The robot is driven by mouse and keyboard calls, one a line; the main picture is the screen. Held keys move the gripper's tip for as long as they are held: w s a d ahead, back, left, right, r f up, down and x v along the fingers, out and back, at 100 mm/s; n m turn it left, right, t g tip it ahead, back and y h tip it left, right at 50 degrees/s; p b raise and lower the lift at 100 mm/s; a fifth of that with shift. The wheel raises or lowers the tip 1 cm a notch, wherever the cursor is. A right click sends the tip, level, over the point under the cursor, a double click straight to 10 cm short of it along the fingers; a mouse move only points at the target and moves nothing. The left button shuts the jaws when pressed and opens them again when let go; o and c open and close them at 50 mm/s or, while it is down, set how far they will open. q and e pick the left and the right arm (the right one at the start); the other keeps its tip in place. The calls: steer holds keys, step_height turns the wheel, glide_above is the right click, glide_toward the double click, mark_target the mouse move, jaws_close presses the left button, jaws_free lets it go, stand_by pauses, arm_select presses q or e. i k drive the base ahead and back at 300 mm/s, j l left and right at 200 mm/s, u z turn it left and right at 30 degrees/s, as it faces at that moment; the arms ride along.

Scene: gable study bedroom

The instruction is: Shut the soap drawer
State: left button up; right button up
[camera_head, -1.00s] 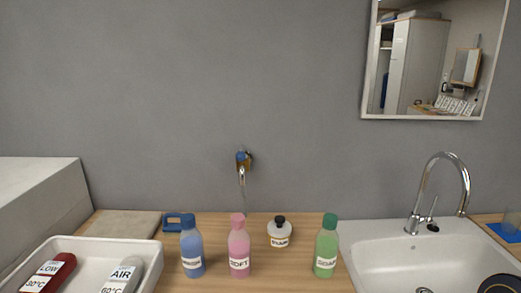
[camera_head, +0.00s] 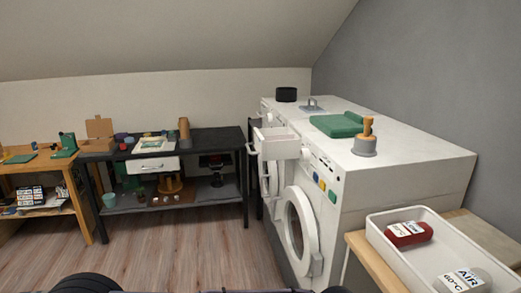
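The soap drawer (camera_head: 283,149) is a white box that sticks out, pulled open, from the upper front of a white washing machine (camera_head: 322,214). A small pale handle (camera_head: 252,149) is on its outer end. The machine's round door (camera_head: 301,231) is below it, and its front faces left. Neither of my grippers shows clearly in the head view. Only dark parts show at the bottom edge, and nothing touches the drawer.
A black workbench (camera_head: 215,141) is behind. The wooden floor (camera_head: 180,260) left of the machine is clear.

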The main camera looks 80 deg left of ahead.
mark_target(279, 143)
steer(key=k+l+u, duration=0.1)
steer(key=u, duration=0.3)
steer(key=k+u, duration=0.2)
steer(key=u, duration=0.2)
steer(key=k+u, duration=0.15)
steer(key=u, duration=1.55)
steer(key=i+j, duration=0.15)
steer(key=i, duration=0.45)
steer(key=i+j, duration=0.1)
steer(key=i, duration=0.55)
steer(key=i+j, duration=0.15)
steer(key=i, duration=0.45)
steer(key=i+j+z, duration=0.1)
steer(key=i, duration=0.55)
